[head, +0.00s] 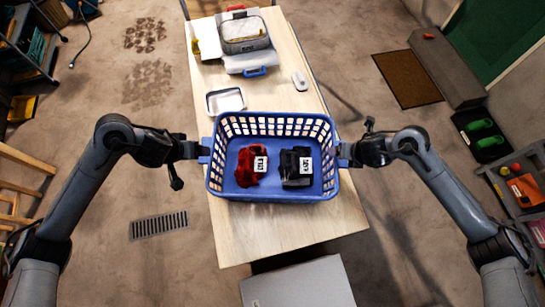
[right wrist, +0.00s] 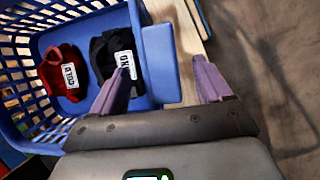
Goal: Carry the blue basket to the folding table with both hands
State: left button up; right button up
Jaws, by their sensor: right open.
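The blue basket (head: 272,190) is upright over the near half of the pale wooden folding table (head: 285,228); it appears to rest there. A red folded cloth (head: 246,167) and a dark one (head: 291,163), both with white labels, lie inside. My left gripper (head: 203,150) is at the basket's left side handle; its fingers are too small to tell open or shut. My right gripper (head: 345,154) is at the right side. In the right wrist view its fingers (right wrist: 165,85) are spread, with the basket's blue side tab (right wrist: 160,60) showing between them.
A small white tray (head: 225,100) lies just behind the basket. A grey box (head: 243,36) and a white bottle (head: 299,80) are farther back on the table. A grey box (head: 300,283) stands below the near edge. The table's front strip is bare.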

jog(key=v, duration=0.6)
jog(key=shift+r, duration=0.1)
dwell(0.3)
